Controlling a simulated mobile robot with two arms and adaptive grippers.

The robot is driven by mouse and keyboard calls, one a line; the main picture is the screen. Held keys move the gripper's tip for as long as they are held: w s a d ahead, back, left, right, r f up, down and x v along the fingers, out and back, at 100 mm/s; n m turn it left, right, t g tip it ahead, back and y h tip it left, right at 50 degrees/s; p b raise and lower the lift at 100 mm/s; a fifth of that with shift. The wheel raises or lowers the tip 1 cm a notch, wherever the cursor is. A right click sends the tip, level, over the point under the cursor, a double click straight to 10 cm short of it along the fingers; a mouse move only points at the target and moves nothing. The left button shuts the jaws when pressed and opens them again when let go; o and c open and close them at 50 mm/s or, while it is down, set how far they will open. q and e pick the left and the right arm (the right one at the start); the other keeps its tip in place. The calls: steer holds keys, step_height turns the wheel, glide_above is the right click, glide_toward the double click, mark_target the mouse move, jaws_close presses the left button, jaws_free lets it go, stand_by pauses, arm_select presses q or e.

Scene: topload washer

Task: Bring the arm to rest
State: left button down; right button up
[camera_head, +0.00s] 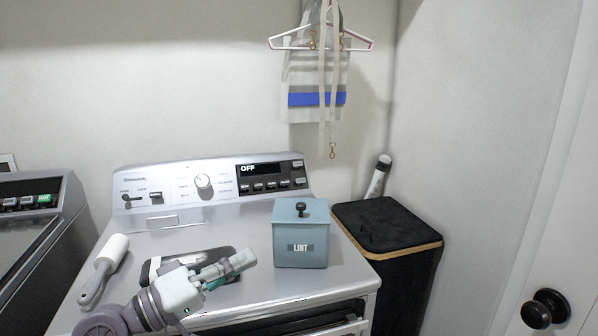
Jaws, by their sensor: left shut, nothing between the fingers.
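My left gripper (243,262) shows in the head view above the front part of the light grey machine top (255,289). Its fingers are shut and empty, and they point right toward the blue lint bin (300,235), a little to its left. My left arm comes in from the lower left. The gripper partly covers a dark, flat item (222,254) on the machine top. My right gripper is not in view.
A lint roller (104,267) lies on the left of the machine top. The control panel (262,170) at the back reads OFF. A black hamper (382,229) stands right of the machine. Another machine (30,250) is at the left. A bag (318,90) hangs on the wall.

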arm_select(q)
steer(key=s+d+f+m+g+y, duration=0.15)
steer(key=s+f+y, duration=0.25)
steer(key=f, duration=0.7)
steer(key=s+f+m+g+y, duration=0.1)
steer(key=s+f+m+y, duration=0.2)
steer(key=f, duration=0.9)
steer(key=s+a+f+n+g+y, duration=0.1)
steer(key=s+a+f+g+y, duration=0.1)
steer(key=s+a+f+y, duration=0.55)
steer(key=s+a+f+n+g+y, duration=0.1)
steer(key=s+a+f+g+y, duration=0.15)
steer(key=s+a+f, duration=0.55)
steer(key=s+d+f+g+p, duration=0.1)
steer(key=s+f, duration=0.1)
steer(key=f, duration=0.8)
steer(key=s+d+f+g+p, duration=0.1)
steer(key=d+f+p, duration=0.1)
steer(key=f, duration=0.8)
steer(key=s+a+f+g+p, duration=0.1)
steer(key=s+a+f+p, duration=0.1)
steer(key=s+f, duration=1.3)
steer(key=shift+s+a+m, duration=0.35)
steer(key=shift+s+a, duration=0.25)
steer(key=shift+s, duration=0.55)
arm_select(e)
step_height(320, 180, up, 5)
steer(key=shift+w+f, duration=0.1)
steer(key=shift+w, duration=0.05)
